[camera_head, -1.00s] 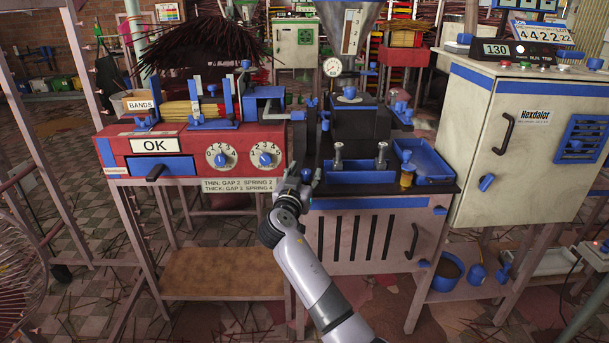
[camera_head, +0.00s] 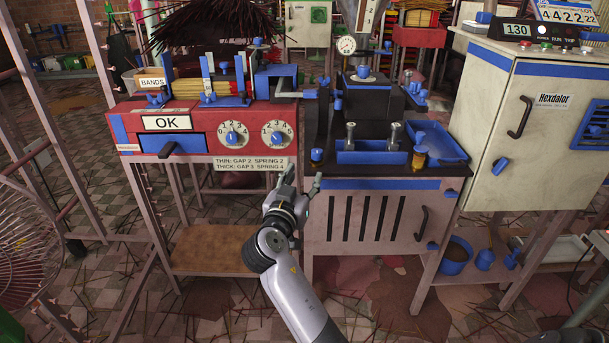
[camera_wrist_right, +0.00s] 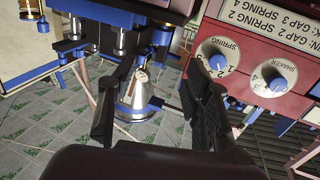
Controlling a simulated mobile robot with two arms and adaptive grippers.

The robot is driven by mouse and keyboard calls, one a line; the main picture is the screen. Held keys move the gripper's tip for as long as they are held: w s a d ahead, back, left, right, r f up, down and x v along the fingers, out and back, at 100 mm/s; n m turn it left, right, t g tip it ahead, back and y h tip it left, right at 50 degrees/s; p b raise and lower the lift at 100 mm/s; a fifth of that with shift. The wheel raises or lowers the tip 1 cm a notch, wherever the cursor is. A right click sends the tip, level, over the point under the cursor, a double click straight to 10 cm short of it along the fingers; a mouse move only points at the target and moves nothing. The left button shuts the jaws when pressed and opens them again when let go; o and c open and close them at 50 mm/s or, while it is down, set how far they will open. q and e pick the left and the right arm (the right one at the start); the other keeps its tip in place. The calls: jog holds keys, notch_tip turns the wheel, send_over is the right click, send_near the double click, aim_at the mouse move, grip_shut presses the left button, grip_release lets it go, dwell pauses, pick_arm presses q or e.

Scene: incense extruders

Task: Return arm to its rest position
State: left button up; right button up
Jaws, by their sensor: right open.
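My right gripper (camera_head: 301,180) is in the middle of the head view, at the end of my grey arm that comes up from the bottom. Its two fingers are spread with nothing between them. It shows in front of the gap between the red machine (camera_head: 270,165) and the black-topped extruder bench (camera_head: 385,183). In the right wrist view the open fingers (camera_wrist_right: 155,108) frame empty space, with a shiny metal cone (camera_wrist_right: 138,98) beyond. My left gripper is not in view.
A spring dial (camera_wrist_right: 218,58) and a shaker dial (camera_wrist_right: 275,78) on the red machine lie near the right finger in the wrist view. A cream cabinet (camera_head: 535,130) stands at right, and a wire fan (camera_head: 25,235) at left. Patterned floor shows below.

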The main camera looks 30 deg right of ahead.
dwell(0.3)
